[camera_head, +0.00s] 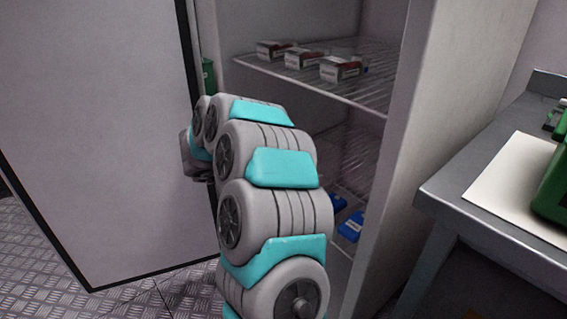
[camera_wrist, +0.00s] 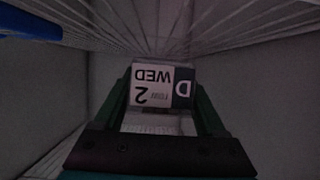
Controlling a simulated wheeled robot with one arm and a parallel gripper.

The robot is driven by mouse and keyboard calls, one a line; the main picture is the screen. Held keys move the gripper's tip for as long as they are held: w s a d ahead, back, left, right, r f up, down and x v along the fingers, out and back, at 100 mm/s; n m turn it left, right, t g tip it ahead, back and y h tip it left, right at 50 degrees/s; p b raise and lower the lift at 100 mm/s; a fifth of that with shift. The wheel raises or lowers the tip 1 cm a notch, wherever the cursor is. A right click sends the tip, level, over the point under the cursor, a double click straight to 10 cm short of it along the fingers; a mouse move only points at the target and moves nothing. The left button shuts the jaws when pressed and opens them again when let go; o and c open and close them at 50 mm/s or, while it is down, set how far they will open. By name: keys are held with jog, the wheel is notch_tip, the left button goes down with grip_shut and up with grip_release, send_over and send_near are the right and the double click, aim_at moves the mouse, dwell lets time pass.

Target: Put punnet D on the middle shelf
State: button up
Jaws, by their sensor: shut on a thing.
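In the head view my arm hides the gripper and the punnet. A wire shelf (camera_head: 300,78) there holds several white and red boxes (camera_head: 342,69); a lower shelf (camera_head: 352,205) is partly hidden.
Blue items (camera_head: 352,226) lie low in the cabinet; a blue thing (camera_wrist: 28,24) also shows in the wrist view. The cabinet door (camera_head: 100,130) stands open at left. The side wall (camera_head: 425,130) bounds the right. A bench (camera_head: 450,185) holds a white board (camera_head: 508,178) and a green object (camera_head: 553,190).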

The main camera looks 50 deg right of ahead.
jog(key=w+d, duration=0.1)
jog(key=w, duration=0.1)
jog(key=w+d, duration=0.2)
jog(key=shift+w+d+f, duration=0.15)
jog(key=shift+w+f, duration=0.05)
jog(key=shift+w, duration=0.05)
jog(key=shift+w+d+f, duration=0.15)
jog(key=shift+w, duration=0.15)
notch_tip(320, 180, down, 4)
jog(key=shift+r+b, duration=0.25)
jog(key=shift+b, duration=0.05)
jog(key=o, duration=1.4)
jog(key=p+v, duration=0.1)
jog(key=v, duration=1.1)
jog(key=shift+r, duration=0.15)
